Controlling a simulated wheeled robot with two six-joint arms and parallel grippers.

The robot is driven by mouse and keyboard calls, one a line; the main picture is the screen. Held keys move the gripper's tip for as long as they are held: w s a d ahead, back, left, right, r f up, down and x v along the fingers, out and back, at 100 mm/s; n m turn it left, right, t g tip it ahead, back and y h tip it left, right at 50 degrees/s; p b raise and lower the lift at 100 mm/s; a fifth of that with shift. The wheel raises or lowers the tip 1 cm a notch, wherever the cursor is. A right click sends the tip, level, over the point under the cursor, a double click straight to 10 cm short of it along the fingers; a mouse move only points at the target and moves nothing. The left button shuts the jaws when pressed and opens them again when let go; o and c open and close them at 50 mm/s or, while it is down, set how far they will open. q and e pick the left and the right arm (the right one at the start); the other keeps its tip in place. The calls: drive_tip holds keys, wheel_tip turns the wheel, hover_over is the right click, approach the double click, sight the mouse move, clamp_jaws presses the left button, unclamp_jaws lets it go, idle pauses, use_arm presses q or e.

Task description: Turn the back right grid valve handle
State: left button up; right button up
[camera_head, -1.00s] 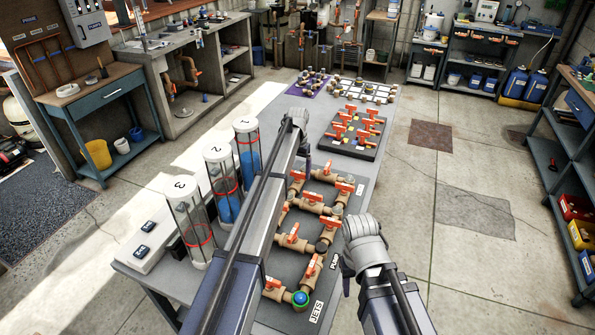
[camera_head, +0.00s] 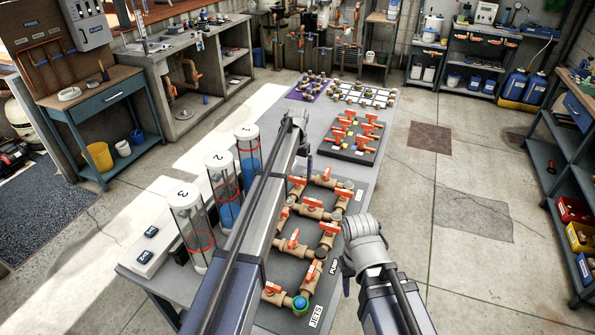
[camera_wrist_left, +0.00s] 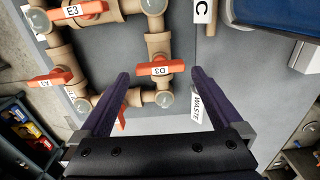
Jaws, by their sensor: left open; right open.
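The near valve grid has tan pipes and orange handles. Its back right handle (camera_head: 344,194) sits beside a small white label. In the left wrist view, an orange handle marked D3 (camera_wrist_left: 154,69) lies beyond and between my fingertips, with no contact visible; it appears to be that same handle. My left gripper (camera_wrist_left: 161,73) is open and empty. In the head view, my left gripper (camera_head: 305,165) hangs over the back of the grid, its fingers mostly hidden by my arm. My right gripper (camera_head: 345,282) is open beside the grid's right side, fingers pointing down and partly hidden.
Three clear cylinders (camera_head: 192,228) stand left of the grid. A dark board with orange valves (camera_head: 352,138) lies behind it on the table. In the left wrist view, handle E3 (camera_wrist_left: 78,11) and a WASTE label (camera_wrist_left: 196,108) are near. The concrete floor (camera_head: 470,170) to the right is open.

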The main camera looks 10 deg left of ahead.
sight(298, 178)
use_arm(q)
wheel_tip(298, 178, up, 5)
drive_tip(key=p, duration=0.4)
drive_tip(key=shift+f, duration=0.1)
